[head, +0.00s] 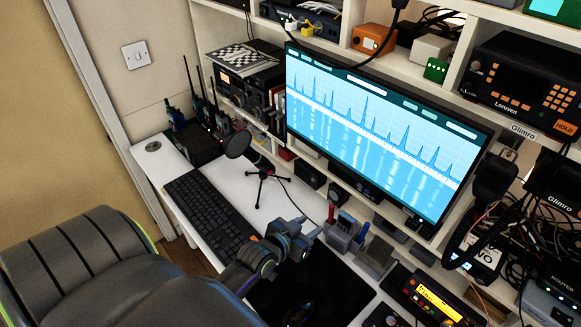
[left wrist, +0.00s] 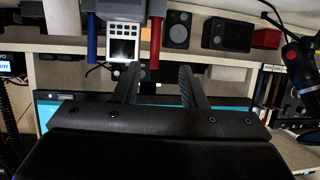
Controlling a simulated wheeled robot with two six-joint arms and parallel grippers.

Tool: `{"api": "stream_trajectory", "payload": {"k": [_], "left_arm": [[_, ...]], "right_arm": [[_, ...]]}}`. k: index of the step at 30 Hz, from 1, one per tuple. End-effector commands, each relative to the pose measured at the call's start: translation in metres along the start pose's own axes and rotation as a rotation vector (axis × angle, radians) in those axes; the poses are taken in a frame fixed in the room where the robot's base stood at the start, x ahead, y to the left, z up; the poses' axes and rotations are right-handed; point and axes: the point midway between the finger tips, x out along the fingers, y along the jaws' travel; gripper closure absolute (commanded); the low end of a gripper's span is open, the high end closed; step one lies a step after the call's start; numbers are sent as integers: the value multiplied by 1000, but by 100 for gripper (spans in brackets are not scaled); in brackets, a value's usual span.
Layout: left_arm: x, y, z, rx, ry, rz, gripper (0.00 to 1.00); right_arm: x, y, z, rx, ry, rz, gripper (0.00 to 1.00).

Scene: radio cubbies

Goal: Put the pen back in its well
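A red pen (head: 331,213) and a blue pen (head: 363,230) stand upright at opposite sides of a small grey desk holder (head: 342,237) below the monitor. Which one the task means, I cannot tell. My left gripper (head: 306,232) is just left of the holder, over the desk. In the left wrist view, which looks upside down, its two fingers (left wrist: 159,85) are spread with nothing visible between them. The blue pen (left wrist: 91,40) and red pen (left wrist: 155,40) show there beyond the fingers, beside a pale gridded piece (left wrist: 124,50). My right gripper is not in view.
A keyboard (head: 207,212) and a tripod microphone (head: 240,145) stand on the white desk left of the gripper. The large monitor (head: 365,120) overhangs the back. A radio with a yellow display (head: 440,300) is to the right.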

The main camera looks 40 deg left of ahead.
Motion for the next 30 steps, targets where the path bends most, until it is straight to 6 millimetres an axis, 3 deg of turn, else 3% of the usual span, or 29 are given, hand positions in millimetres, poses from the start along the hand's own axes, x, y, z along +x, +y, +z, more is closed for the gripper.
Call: {"api": "stream_trajectory", "payload": {"k": [6, 12, 30], "left_arm": [[-40, 0, 2, 1, -1, 0, 62], [-64, 0, 1, 0, -2, 0, 62], [-71, 0, 0, 0, -1, 0, 62]], "right_arm": [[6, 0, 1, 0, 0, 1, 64], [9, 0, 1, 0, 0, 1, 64], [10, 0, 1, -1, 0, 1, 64]]}}
